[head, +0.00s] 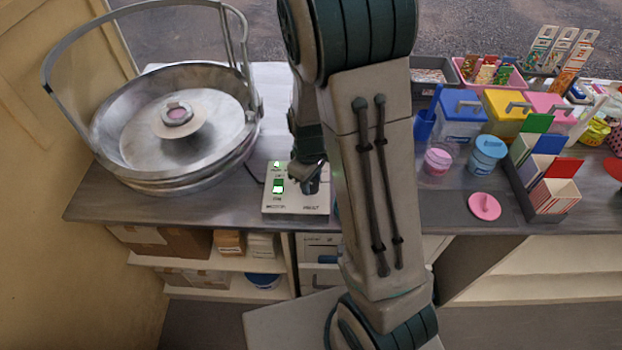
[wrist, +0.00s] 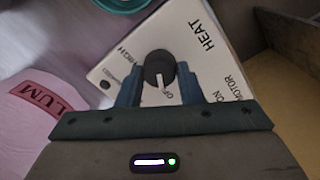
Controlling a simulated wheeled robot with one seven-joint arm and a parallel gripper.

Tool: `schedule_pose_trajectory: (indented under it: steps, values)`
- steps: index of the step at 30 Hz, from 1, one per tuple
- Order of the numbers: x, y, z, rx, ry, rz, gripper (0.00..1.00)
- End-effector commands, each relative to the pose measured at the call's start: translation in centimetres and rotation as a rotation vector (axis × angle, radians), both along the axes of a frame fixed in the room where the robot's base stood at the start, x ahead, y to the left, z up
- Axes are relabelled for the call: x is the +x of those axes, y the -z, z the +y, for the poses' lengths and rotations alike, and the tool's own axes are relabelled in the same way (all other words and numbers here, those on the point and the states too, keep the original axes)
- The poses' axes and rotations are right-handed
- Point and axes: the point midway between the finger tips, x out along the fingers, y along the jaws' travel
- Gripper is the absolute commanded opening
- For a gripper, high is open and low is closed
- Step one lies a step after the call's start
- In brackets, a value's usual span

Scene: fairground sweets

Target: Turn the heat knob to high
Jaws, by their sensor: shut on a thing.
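The control box (head: 284,209) is a pale panel on the counter, right of the metal bowl. In the wrist view its panel (wrist: 205,62) carries the words HEAT, HIGH and MOTOR. The dark round heat knob (wrist: 158,66) has a white pointer line toward the bottom of the picture, beside small lettering that looks like OFF. HIGH is printed up and left of the knob. My gripper (wrist: 158,88) is shut on the knob, one finger on each side. In the head view my gripper (head: 310,184) is over the box's right part and hides the knob.
A green-lit switch (head: 278,186) is on the box's left part. The large metal bowl (head: 175,125) with a raised handle stands left. Right of my arm are a pink tub (head: 438,161), a blue tub (head: 487,156), lidded containers and a card rack (head: 545,195).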

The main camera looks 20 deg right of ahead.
Motion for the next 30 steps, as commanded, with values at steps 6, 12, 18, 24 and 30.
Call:
schedule_pose_trajectory:
  steps: [6,12,18,24,30]
  values:
    - [0.03,-0.01,0.0,-0.001,0.042,-0.001,0.1]
    - [0.04,0.0,-0.01,-0.001,0.157,0.0,0.1]
    - [0.08,0.0,-0.02,-0.001,0.331,0.0,0.1]
    - [0.12,-0.03,-0.07,-0.001,0.524,0.0,0.1]
    - [0.16,-0.05,-0.06,-0.001,0.714,0.0,0.1]
